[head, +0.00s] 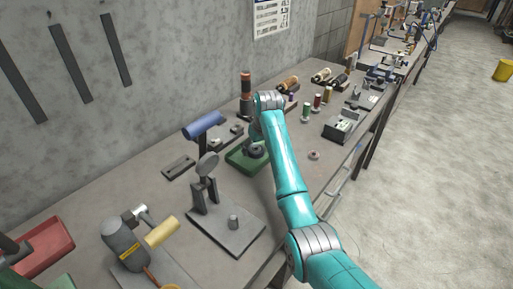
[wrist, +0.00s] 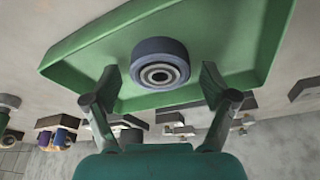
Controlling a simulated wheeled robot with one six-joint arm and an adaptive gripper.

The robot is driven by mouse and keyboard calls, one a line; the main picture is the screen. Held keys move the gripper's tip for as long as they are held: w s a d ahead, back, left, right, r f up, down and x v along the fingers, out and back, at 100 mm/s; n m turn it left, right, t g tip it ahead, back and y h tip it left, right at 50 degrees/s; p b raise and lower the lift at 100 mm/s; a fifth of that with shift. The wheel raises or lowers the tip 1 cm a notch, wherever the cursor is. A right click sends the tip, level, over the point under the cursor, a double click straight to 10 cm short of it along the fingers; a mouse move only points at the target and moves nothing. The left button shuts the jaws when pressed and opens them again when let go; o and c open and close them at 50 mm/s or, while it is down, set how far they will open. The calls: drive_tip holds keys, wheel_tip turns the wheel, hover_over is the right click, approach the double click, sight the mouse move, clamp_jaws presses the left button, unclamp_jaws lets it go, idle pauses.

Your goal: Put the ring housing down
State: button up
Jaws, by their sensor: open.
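The ring housing is a dark round ring with a lighter bore. In the wrist view the ring housing (wrist: 160,65) rests in a green tray (wrist: 90,52), ahead of my gripper. My gripper (wrist: 161,82) is open, its two dark fingers spread apart on either side of the ring, with visible gaps. In the head view the ring housing (head: 256,150) sits in the green tray (head: 236,160) on the bench, beside my teal arm's end. My arm hides part of the tray there, and the fingertips are not clear.
A blue cylinder on a stand (head: 204,126) and a grey plate with upright fixtures (head: 226,232) stand near the tray. A mallet (head: 124,243) and red bin (head: 48,245) are at the near left. Spools (head: 317,101) and bottles crowd the bench behind. Bare bench shows right of the arm.

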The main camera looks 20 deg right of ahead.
drive_tip(key=v, duration=1.2)
drive_tip(key=shift+s+r, duration=0.1)
drive_tip(key=shift+d, duration=0.1)
